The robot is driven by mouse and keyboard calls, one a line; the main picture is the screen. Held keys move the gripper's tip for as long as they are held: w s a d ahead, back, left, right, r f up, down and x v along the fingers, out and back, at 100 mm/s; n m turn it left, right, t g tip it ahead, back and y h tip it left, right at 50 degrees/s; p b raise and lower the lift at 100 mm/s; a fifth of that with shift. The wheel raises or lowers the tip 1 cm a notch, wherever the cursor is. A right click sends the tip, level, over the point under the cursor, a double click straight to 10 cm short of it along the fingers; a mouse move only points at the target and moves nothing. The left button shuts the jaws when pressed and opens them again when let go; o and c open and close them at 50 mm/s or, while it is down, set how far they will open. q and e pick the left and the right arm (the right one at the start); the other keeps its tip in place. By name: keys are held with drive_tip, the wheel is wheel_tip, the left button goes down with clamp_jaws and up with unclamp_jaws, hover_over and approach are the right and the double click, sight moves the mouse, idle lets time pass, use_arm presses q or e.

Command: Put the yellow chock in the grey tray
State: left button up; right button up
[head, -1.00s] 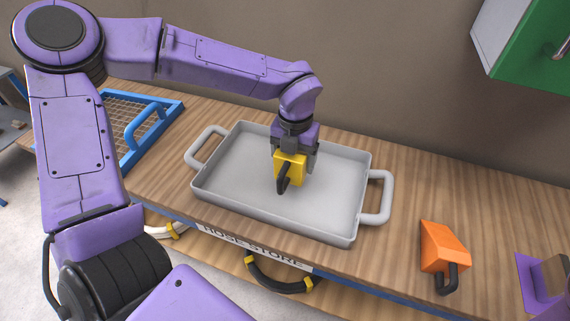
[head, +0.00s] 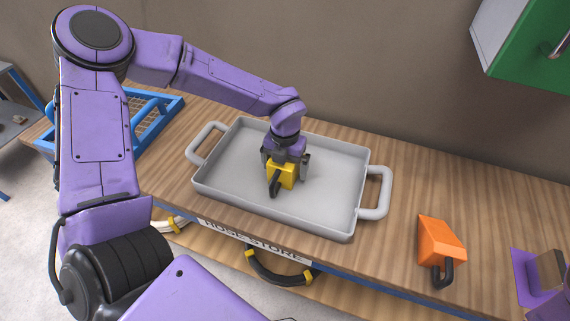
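The grey tray (head: 215,187) lies on the wooden bench, with a handle at each end. The yellow chock (head: 288,178), with a dark hooked handle, is inside the tray's outline, low at or just above its floor; I cannot tell if it touches. My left gripper (head: 285,168) points down into the tray, its fingers on either side of the chock, and looks shut on it. The lower fingers are partly hidden.
An orange chock (head: 440,240) with a dark handle stands on the bench right of the tray. A blue wire basket (head: 160,118) is at the left, behind my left arm. A green cabinet (head: 535,50) hangs at the upper right. Bare bench lies between tray and orange chock.

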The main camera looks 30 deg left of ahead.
use_arm(q)
wheel_tip(320, 180, up, 12)
drive_tip(key=shift+r+b, duration=0.2)
drive_tip(key=shift+b, duration=0.15)
